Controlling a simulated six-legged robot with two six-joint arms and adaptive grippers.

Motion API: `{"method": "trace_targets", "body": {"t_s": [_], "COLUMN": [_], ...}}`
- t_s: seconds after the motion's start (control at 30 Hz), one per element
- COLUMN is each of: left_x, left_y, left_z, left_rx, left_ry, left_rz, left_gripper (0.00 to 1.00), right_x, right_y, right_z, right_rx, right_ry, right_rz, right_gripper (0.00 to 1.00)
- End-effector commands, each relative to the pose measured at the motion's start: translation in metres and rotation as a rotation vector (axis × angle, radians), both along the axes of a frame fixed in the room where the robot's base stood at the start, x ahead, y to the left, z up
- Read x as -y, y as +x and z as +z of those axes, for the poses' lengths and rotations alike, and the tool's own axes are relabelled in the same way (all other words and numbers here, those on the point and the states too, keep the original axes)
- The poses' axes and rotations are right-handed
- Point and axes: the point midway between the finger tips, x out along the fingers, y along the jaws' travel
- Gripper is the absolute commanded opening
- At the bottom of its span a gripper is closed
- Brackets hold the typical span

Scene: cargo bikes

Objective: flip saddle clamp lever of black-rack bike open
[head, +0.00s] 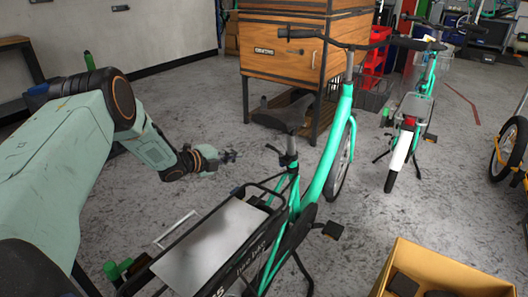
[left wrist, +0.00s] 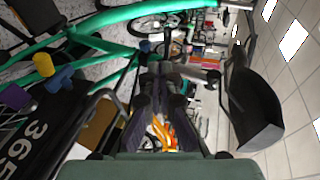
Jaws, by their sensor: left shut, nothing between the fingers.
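The black-rack bike is teal, with a black front-to-back rack (head: 222,240) carrying a pale plate. Its black saddle (head: 285,112) sits on a short post above the clamp area (head: 288,160). A small dark lever (head: 273,149) sticks out to the left there. My left gripper (head: 234,156) is left of the lever, apart from it in the head view, with its fingers together and empty. In the left wrist view the saddle (left wrist: 258,108) is at right, turned sideways, and the gripper fingers (left wrist: 160,85) point toward the post region. They partly hide the clamp. My right gripper is not in view.
A wooden cargo box (head: 285,45) on legs stands behind the bike. A second teal bike (head: 412,110) is at the right back. An open wooden crate (head: 440,272) is at the lower right. Grey floor (head: 210,110) is clear around the left gripper.

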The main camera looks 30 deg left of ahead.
Motion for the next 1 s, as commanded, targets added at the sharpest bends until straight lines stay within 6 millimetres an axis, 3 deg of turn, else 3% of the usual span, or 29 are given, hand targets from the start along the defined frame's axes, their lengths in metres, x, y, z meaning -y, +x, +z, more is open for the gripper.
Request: {"method": "trace_targets", "body": {"t_s": [0.6, 1.0], "left_x": [0.032, 0.043], "left_y": [0.082, 0.116], "left_z": [-0.034, -0.032], "left_rx": [0.001, 0.0], "left_ry": [0.002, 0.001], "left_rz": [-0.004, -0.003], "left_gripper": [0.0, 0.0], "right_x": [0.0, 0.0], "right_y": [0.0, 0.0], "right_z": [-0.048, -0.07], "right_rx": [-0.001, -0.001], "right_ry": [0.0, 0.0], "right_rz": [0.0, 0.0], "right_gripper": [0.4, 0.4]}}
